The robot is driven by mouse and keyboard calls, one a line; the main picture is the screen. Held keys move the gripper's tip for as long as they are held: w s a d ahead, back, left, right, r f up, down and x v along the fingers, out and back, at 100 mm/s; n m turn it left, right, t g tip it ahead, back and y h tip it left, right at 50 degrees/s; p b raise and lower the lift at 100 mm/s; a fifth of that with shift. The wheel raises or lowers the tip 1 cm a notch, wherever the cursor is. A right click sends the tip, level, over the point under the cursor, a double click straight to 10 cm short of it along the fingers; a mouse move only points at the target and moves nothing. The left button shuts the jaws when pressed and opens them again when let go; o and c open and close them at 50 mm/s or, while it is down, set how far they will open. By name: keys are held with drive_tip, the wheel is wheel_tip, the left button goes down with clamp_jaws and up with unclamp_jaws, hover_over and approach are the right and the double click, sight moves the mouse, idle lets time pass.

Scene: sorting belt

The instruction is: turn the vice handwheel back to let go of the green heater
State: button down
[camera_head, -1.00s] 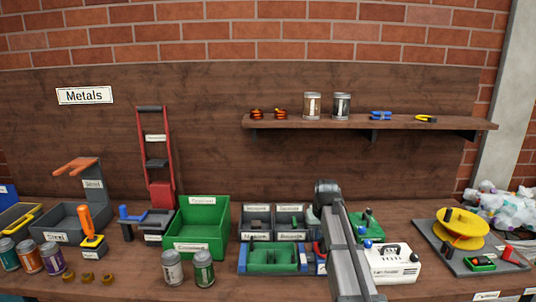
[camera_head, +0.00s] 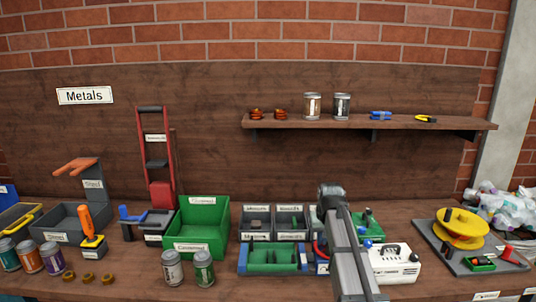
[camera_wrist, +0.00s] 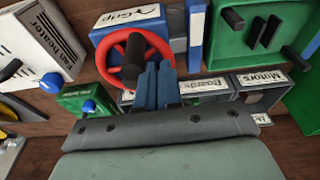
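The red handwheel (camera_wrist: 157,44) of the vice shows in the wrist view, with a dark upright handle (camera_wrist: 134,55) on it. My gripper (camera_wrist: 162,72) has its blue fingers close together at the near right side of the wheel, overlapping its rim in the picture. I cannot tell whether they pinch a part of the wheel. In the head view my gripper is hidden behind my own arm, and the wheel shows only as a red sliver (camera_head: 317,249) beside it. I cannot make out the green heater or the vice jaws for certain.
Bins labelled Boards and Motors (camera_wrist: 262,92) and a green slotted holder (camera_wrist: 240,50) lie to the right. Surroundings are crowded.

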drive_tip(key=shift+a+f, duration=0.15)
drive_tip(key=shift+f, duration=0.05)
drive_tip(key=shift+w+a, duration=0.2)
drive_tip(key=shift+w, duration=0.15)
drive_tip(key=shift+w+r, duration=0.1)
drive_tip(key=shift+r, duration=0.25)
drive_tip(key=w+v, duration=0.1)
drive_tip(key=v, duration=0.7)
drive_tip(key=shift+w+r, duration=0.35)
